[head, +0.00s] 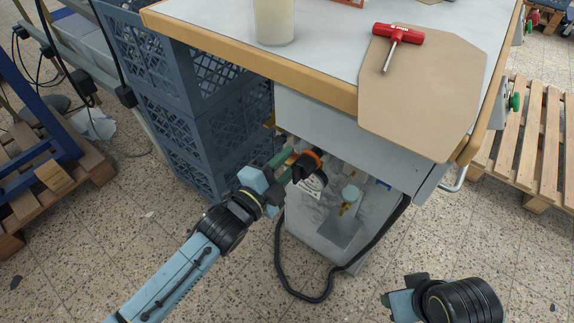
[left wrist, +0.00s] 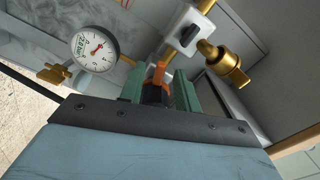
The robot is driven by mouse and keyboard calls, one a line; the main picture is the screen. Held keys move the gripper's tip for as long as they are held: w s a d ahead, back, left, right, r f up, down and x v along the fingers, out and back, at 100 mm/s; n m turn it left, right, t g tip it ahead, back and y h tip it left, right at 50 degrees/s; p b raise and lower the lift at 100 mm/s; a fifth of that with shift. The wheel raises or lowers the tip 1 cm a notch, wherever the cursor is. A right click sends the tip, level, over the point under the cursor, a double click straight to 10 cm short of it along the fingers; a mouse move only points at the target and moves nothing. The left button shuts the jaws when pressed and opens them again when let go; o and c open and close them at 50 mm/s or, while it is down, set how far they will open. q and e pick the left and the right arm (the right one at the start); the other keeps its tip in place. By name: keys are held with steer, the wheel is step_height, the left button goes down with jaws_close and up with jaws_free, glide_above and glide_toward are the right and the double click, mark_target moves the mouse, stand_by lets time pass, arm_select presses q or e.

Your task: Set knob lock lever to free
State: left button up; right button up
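A black knob with an orange part (head: 306,167) sits under the table in the head view, beside a dial. My left gripper (head: 281,163) is right at its left side. In the left wrist view an orange lever-like piece (left wrist: 158,73) above a black part stands between the green fingers of my left gripper (left wrist: 159,88). The fingers are apart, with no clear contact visible. I cannot tell which setting the lever is in. My right gripper (head: 398,298) is low at the right in the head view, far from the knob; its fingers are not clear.
A round white gauge (left wrist: 95,50), a brass handle (left wrist: 57,73) and a brass valve (left wrist: 226,66) crowd the left gripper. A black hose (head: 279,260) loops to the floor. Blue crates (head: 190,100) stand left. The table (head: 335,50) overhangs, bearing a red-handled tool (head: 399,34).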

arm_select(q)
steer(key=shift+w+d, duration=0.1)
arm_select(e)
steer(key=shift+r, duration=0.15)
arm_select(q)
steer(key=shift+c, duration=0.3)
jaws_close()
